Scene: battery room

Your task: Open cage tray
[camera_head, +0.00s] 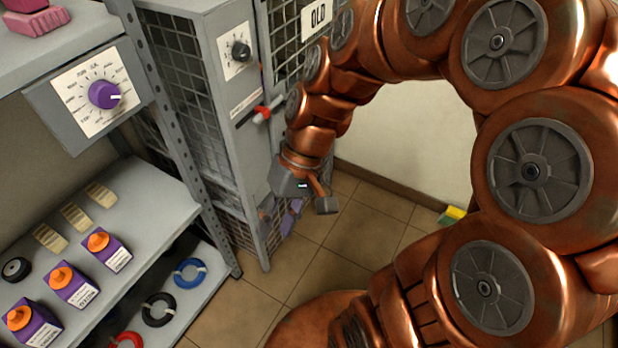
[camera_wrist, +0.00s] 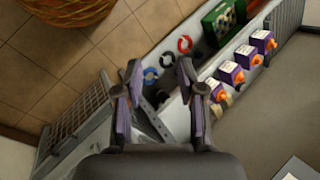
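The grey cage (camera_head: 185,75) is a metal cabinet with wire-mesh sides and an "OLD" sign (camera_head: 318,14). Its narrow panel has a black dial (camera_head: 240,51) and a red-tipped lever (camera_head: 262,114) below it. A lower mesh section (camera_head: 235,232) stands near the floor; I cannot tell which part is the tray. The cage's mesh also shows at left in the wrist view (camera_wrist: 85,112). My gripper (camera_wrist: 160,70) is open and empty, its purple-padded fingers apart. In the head view my gripper (camera_head: 308,208) hangs beside the cage's lower part, partly in front of it.
A grey shelf (camera_head: 165,205) at left holds purple boxes with orange knobs (camera_head: 70,285) and coloured cable rings (camera_head: 190,272). A purple dial (camera_head: 104,94) is on a box above. Tiled floor (camera_head: 365,235) is free right of the cage. A yellow-green object (camera_head: 453,213) lies by the wall.

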